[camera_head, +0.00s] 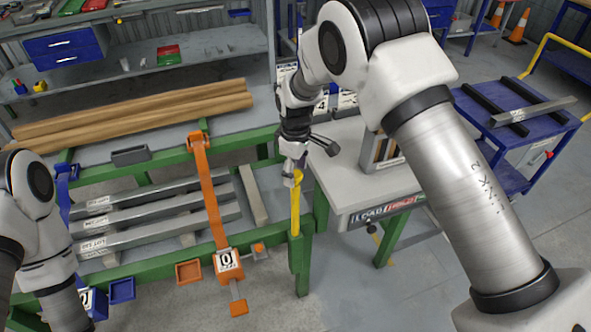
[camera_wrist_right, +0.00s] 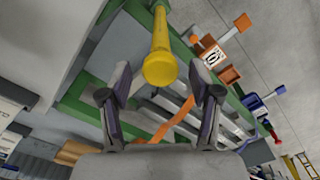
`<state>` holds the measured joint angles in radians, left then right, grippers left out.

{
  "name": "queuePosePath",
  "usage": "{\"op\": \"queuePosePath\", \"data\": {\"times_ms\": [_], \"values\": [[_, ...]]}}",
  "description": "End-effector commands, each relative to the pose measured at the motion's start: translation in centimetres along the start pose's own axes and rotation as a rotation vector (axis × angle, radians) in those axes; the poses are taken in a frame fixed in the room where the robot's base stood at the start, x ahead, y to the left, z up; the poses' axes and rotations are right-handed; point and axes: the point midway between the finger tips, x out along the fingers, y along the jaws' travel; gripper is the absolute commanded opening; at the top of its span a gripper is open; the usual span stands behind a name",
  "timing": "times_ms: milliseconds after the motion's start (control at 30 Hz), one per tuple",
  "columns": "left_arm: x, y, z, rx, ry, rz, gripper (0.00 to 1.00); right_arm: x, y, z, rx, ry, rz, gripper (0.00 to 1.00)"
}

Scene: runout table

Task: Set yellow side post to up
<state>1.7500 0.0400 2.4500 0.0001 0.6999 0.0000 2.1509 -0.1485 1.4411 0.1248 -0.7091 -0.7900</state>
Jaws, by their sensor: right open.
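The yellow side post (camera_head: 296,208) stands upright in a green sleeve at the front right corner of the green runout table (camera_head: 150,262). Its round head sits at the top, just under my right gripper (camera_head: 291,178). In the right wrist view the yellow post (camera_wrist_right: 161,40) shows with its rounded head between the two spread fingers of my right gripper (camera_wrist_right: 160,82). The fingers are open, with a visible gap on each side of the head. My left arm shows at the left edge, but its gripper is out of view.
An orange clamp arm (camera_head: 208,190) crosses several grey bars (camera_head: 160,222) left of the post. A grey side table (camera_head: 370,185) with a sign stands close on the right. A blue cart (camera_head: 520,130) is farther right. Open floor lies in front.

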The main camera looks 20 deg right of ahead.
Motion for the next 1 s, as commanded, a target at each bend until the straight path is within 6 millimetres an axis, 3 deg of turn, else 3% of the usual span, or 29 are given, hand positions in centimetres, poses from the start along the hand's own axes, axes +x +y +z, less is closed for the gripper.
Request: {"op": "queuePosePath", "data": {"times_ms": [167, 400, 500, 633, 1000], "values": [[0.0, 0.0, 0.0, 0.0, 0.0, 0.0, 0.4, -2.9, 0.1, -0.1, 0.0, 0.004, 0.004, 0.63], [0.0, 0.0, 0.0, 0.0, 0.0, 0.0, 0.4, -9.0, 0.1, 0.0, 0.0, 0.003, 0.003, 0.63], [0.0, 0.0, 0.0, 0.0, 0.0, 0.0, 0.4, -10.7, 0.1, 0.0, 0.0, 0.003, 0.002, 0.63], [0.0, 0.0, 0.0, 0.0, 0.0, 0.0, 0.4, -11.8, 0.1, 0.1, 0.0, 0.001, 0.001, 0.63], [0.0, 0.0, 0.0, 0.0, 0.0, 0.0, 0.4, -11.8, 0.1, 0.1, 0.0, 0.001, 0.0, 0.63]]}}
